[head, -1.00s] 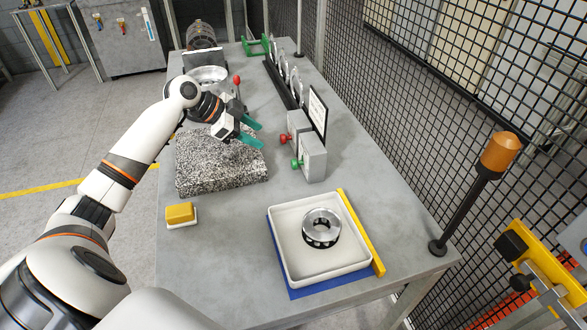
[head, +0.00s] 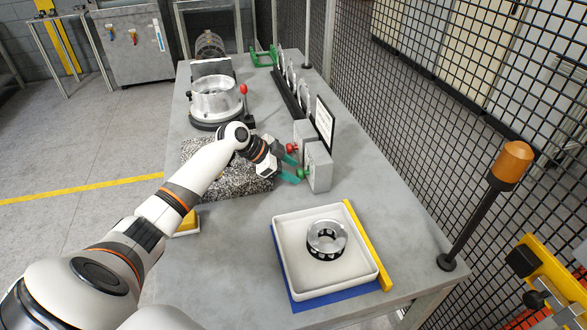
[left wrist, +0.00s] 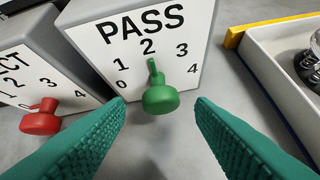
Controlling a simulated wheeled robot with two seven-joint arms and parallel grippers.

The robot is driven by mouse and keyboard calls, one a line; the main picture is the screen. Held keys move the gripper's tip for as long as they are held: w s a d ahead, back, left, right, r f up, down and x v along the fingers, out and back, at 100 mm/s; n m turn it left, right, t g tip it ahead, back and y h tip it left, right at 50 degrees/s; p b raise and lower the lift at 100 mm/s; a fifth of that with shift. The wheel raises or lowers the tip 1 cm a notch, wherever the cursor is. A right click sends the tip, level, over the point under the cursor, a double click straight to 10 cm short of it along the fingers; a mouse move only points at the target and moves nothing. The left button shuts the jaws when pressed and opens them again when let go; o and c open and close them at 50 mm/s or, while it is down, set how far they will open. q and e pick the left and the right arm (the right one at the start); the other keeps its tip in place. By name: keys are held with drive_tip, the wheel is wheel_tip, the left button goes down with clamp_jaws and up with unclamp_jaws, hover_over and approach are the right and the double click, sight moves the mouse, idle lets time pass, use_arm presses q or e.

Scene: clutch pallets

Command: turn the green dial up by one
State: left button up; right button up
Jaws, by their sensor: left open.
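The green dial (left wrist: 160,98) sits on the front of a grey box (head: 319,167) whose white face reads PASS, with marks 0 to 4. Its pointer is at the 2. In the head view the green dial (head: 304,174) is at the box's left side. My left gripper (head: 291,169) is open, its teal fingers short of the dial. In the left wrist view the dial shows between the two fingertips, with a gap on each side. My right gripper is not in view.
A second grey box with a red dial (left wrist: 41,119) stands close beside, left in the left wrist view. A white tray (head: 283,251) with a metal ring (head: 326,239) lies nearer. A speckled slab (head: 248,188) is under my left arm. A sign (head: 324,124) stands behind the boxes.

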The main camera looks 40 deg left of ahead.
use_arm(q)
drive_tip(key=shift+x, duration=0.8)
drive_tip(key=c, duration=0.9)
drive_tip(key=shift+s, duration=0.1)
drive_tip(key=shift+c, duration=0.2)
drive_tip(key=shift+s+d+f+m+t+y+b, duration=0.15)
drive_tip(key=shift+m+t+y+b, duration=0.25)
drive_tip(key=shift+y, duration=0.2)
drive_tip(key=shift+d+m+t+y+b, duration=0.1)
drive_tip(key=shift+m+t+y+b, duration=0.35)
drive_tip(key=shift+t+y, duration=0.2)
drive_tip(key=shift+s+d+f+m+t+y, duration=0.1)
drive_tip(key=shift+m+t+y, duration=0.45)
drive_tip(key=shift+t, duration=0.15)
drive_tip(key=shift+s+d+m+t+y, duration=0.1)
drive_tip(key=shift+m+t+y, duration=0.4)
drive_tip(key=shift+t, duration=0.15)
